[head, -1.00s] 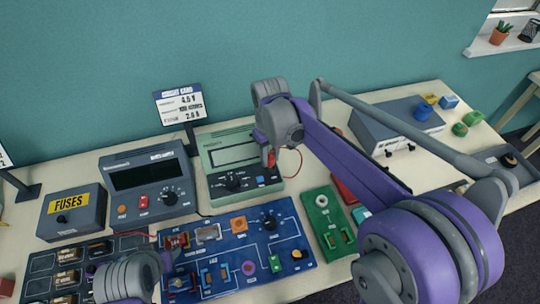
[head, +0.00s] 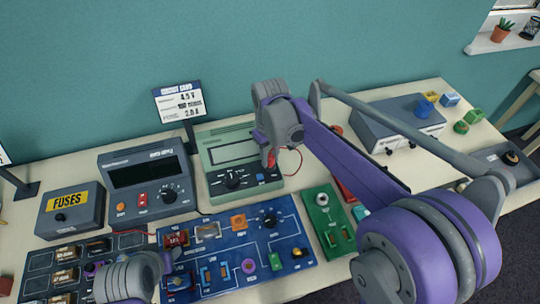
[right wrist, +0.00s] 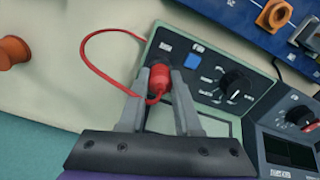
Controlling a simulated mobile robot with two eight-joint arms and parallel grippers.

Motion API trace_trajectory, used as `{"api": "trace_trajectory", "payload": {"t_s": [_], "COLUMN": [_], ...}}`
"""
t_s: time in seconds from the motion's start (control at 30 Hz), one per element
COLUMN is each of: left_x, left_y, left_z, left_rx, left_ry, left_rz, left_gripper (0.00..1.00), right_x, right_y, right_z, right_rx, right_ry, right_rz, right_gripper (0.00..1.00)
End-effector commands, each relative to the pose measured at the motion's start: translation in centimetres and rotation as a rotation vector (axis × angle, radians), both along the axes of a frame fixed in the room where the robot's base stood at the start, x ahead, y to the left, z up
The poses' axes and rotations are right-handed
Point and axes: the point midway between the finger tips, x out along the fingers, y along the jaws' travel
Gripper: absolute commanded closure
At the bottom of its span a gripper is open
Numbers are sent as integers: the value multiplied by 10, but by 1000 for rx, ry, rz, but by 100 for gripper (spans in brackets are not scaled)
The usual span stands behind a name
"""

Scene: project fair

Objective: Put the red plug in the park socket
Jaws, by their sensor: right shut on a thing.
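My right gripper (right wrist: 160,88) is shut on the red plug (right wrist: 158,78), at the corner of the green meter (right wrist: 258,68). The plug also shows in the head view (head: 271,159), small and partly covered by the gripper. A red cable (right wrist: 88,50) loops from the plug. I cannot tell whether the plug's tip is inside a socket or just above the meter. I cannot make out the park socket; the labels are too small to read. My left gripper is at the lower left over the blue board's edge, mostly hidden behind its wrist, its fingers unclear.
The blue circuit board (head: 225,247) lies in front of the meter, with a green board (head: 322,206) to its right. A dark grey bench supply (head: 148,182) and a fuse box (head: 72,212) stand left. A grey case (head: 385,135) stands behind my right arm.

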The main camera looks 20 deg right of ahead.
Motion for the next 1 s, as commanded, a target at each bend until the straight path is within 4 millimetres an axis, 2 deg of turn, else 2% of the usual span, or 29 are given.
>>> {"api": "trace_trajectory", "payload": {"t_s": [0.3, 0.33, 0.5, 0.7, 0.87, 0.9, 1.0], "left_x": [-1, -1, -1, -1, -1, -1, -1], "left_y": [0, 0, 0, 0, 0, 0, 0], "left_z": [-3, -3, -3, -3, -3, -3, -3], "left_rx": [0, 0, 0, 0, 0, 0, 0], "left_ry": [2, 2, 2, 2, 2, 2, 2], "left_rz": [0, 0, 0, 0, 0, 0, 0], "left_gripper": [50, 50, 50, 50, 50, 50, 50], "right_x": [0, 0, 0, 0, 0, 0, 0], "right_y": [0, 0, 0, 0, 0, 0, 0], "right_z": [-4, -4, -4, -3, -4, -4, -4], "right_rx": [0, 0, 0, 0, 0, 0, 0], "right_ry": [0, 0, 0, 0, 0, 0, 0], "right_rz": [0, 0, 0, 0, 0, 0, 0], "right_gripper": [100, 63, 33, 33, 6, 3, 3]}}
